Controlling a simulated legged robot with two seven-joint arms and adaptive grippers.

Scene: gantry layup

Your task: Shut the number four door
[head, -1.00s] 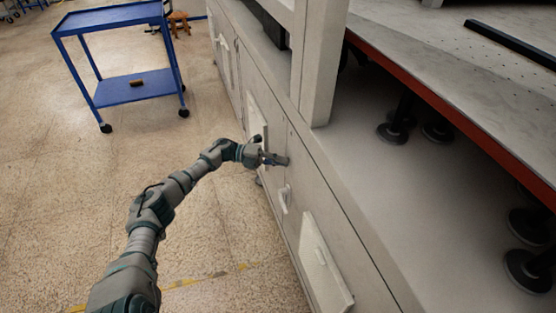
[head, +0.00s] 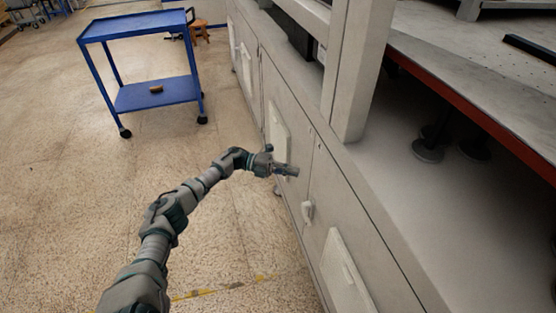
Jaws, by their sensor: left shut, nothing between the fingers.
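A pale grey cabinet front with several doors runs along the base of the machine. The near door (head: 335,205) has a small white handle (head: 307,211) and a raised white panel (head: 346,275). The door beyond it (head: 303,145) has a similar panel (head: 279,125). Both look about flush with the front, and I can read no door numbers. My left gripper (head: 291,171) is shut and empty, in front of the farther door close to the seam, above and left of the white handle in the picture. I cannot tell whether it touches the door. My right gripper is out of view.
A grey post (head: 358,70) rises from the ledge (head: 375,160) above the doors.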

